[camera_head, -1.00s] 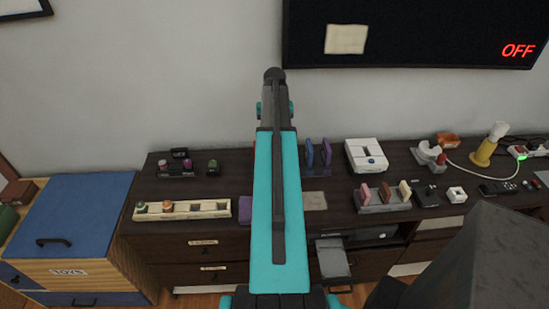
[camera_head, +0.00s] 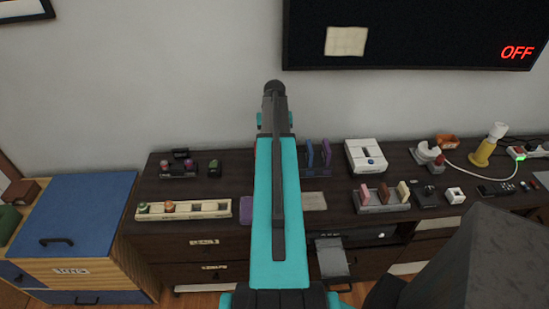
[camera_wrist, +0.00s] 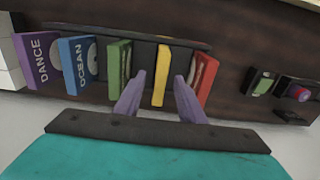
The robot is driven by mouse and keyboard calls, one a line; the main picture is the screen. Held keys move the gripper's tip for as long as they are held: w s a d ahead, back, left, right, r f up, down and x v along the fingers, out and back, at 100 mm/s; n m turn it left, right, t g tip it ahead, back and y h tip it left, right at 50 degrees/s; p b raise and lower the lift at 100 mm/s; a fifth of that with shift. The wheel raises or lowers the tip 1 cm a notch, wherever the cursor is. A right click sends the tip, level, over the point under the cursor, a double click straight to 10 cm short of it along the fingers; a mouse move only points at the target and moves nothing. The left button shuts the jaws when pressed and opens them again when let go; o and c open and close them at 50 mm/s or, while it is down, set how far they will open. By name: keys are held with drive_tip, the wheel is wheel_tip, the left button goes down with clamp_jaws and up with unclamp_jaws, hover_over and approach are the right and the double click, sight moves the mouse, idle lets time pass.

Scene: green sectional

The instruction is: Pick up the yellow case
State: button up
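The yellow case (camera_wrist: 161,75) stands upright in a dark rack (camera_wrist: 145,55), seen in the wrist view with its narrow edge facing me. My gripper (camera_wrist: 160,88) is open, with one purple finger on each side of the yellow case near its close end. I cannot tell whether the fingers touch it. A green case (camera_wrist: 120,72) stands to its left and a red case (camera_wrist: 203,80) to its right, each close to a finger. In the head view my arm hides the yellow case and the gripper.
In the wrist view a blue OCEAN case (camera_wrist: 79,65) and a purple DANCE case (camera_wrist: 38,60) stand further left. Small cartridges (camera_wrist: 262,82) lie at right. In the head view, a white console (camera_head: 366,156) and a slotted tray (camera_head: 184,209) sit on the dresser.

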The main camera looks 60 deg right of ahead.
drive_tip(key=shift+f, duration=1.2)
clamp_jaws()
